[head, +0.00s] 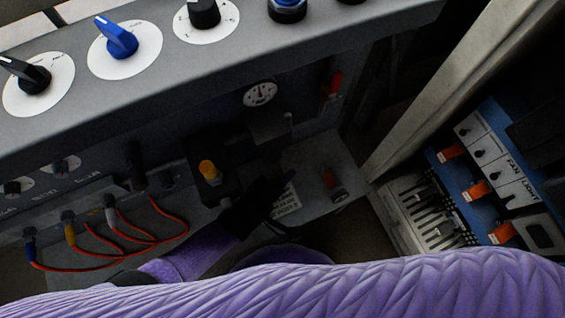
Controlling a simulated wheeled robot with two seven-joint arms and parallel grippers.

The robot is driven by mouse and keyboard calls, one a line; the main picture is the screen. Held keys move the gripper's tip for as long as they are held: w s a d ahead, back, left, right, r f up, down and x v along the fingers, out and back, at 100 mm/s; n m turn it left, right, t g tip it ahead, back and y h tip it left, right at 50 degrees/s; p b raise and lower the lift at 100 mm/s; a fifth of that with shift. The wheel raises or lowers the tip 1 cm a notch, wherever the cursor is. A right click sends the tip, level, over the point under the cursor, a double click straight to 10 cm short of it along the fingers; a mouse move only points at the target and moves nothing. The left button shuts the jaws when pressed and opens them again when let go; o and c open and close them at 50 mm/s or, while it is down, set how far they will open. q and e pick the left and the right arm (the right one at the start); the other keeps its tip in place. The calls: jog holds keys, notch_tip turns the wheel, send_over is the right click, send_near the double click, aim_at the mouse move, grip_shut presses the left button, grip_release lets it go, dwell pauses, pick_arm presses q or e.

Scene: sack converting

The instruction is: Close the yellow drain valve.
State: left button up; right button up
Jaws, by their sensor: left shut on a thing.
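My left gripper (272,197) is dark and reaches into the shadow under the grey panel, in front of a small pale label. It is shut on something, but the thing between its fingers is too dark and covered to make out. A yellow-orange knob (210,171) stands on a dark block to the left of the gripper, apart from it. I cannot tell whether this knob belongs to the drain valve. No yellow valve handle shows clearly. My right gripper is not in view.
Above is a sloped panel (300,50) with black and blue selector knobs. A round gauge (260,94) and a red lever (333,84) are behind the gripper. Red cables (110,245) loop at left. A blue switch rack (480,188) stands at right. My purple sleeve fills the bottom.

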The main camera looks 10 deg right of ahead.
pick_arm(q)
jog(key=shift+y, duration=0.3)
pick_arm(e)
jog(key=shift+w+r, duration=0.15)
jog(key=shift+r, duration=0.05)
